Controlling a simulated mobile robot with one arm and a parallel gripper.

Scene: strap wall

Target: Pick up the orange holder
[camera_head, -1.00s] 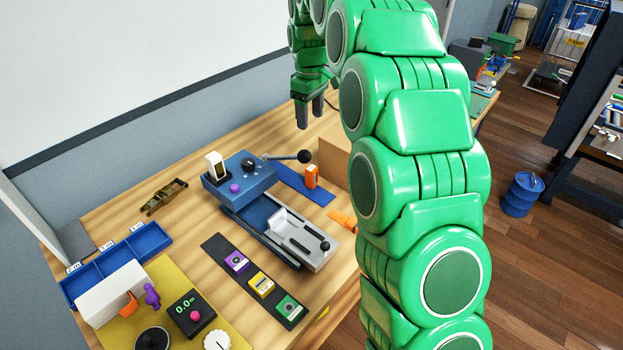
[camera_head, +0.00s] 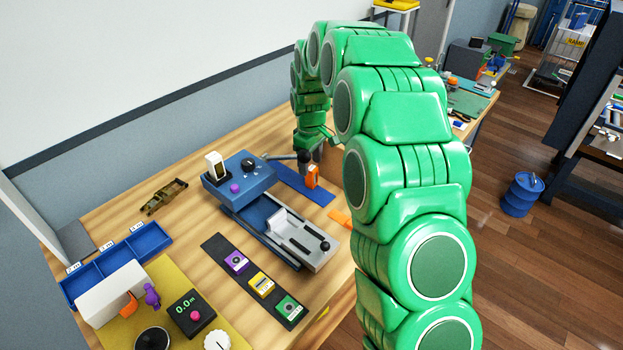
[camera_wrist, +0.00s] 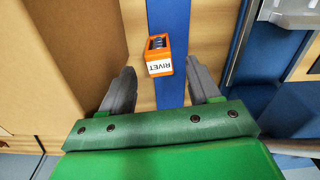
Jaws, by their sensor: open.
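The orange holder (camera_head: 312,177) is a small upright box with a white label, standing on the blue strip at the back of the workbench. In the wrist view the orange holder (camera_wrist: 158,55) has an open top with dark slots and a label reading "RIVET". My gripper (camera_wrist: 160,82) is open, with one grey finger on each side and the holder just beyond and between the fingertips. No contact shows.
A blue press (camera_head: 240,178) with a black-knobbed lever stands left of the holder. A cardboard box (camera_wrist: 70,60) stands close to the left finger in the wrist view. A dark strip (camera_head: 250,280) with several coloured blocks lies nearer the front.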

